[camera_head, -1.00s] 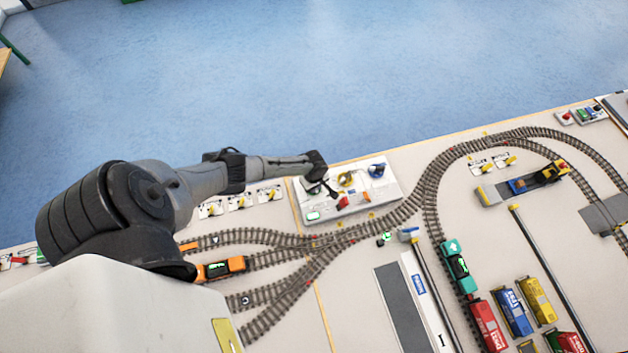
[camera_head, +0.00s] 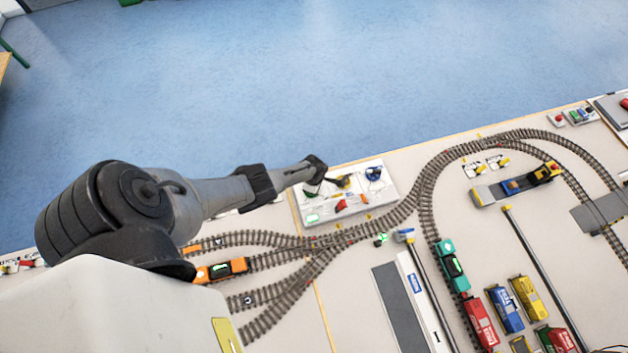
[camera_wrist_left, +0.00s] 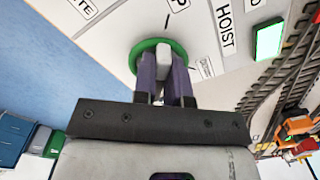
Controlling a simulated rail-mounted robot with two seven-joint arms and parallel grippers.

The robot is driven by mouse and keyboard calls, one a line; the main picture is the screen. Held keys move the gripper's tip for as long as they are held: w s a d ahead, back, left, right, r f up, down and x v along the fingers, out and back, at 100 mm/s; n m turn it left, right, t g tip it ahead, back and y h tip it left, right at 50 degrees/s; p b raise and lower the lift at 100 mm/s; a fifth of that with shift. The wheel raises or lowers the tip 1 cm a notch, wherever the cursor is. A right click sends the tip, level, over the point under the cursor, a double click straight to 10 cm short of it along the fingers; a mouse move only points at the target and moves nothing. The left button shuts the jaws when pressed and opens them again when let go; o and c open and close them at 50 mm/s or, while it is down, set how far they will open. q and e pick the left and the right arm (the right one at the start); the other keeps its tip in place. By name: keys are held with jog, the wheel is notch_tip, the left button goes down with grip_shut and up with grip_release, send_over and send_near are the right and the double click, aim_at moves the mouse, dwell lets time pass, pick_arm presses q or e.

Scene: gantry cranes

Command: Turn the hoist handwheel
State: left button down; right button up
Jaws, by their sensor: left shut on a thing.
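The hoist handwheel shows in the left wrist view as a green ring (camera_wrist_left: 177,48) on a white panel, beside the printed word HOIST. My left gripper (camera_wrist_left: 163,70) is over this wheel, its purple fingers shut on a pale grey bar at the wheel. In the head view my left gripper (camera_head: 320,183) reaches down onto the left part of the control panel (camera_head: 376,203). The wheel is mostly hidden there behind the gripper. My right gripper is not in view.
A lit green indicator (camera_wrist_left: 268,42) is near the HOIST label. Tracks with an orange train (camera_head: 220,269) run in front.

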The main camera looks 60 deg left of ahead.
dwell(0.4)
pick_arm(q)
jog(key=c, duration=1.2)
grip_release()
jog(key=shift+o, duration=0.2)
jog(key=shift+r, duration=0.1)
jog(key=shift+r+p, duration=0.25)
jog(key=shift+p, duration=0.05)
notch_tip(320, 180, up, 13)
jog(key=p, duration=0.7)
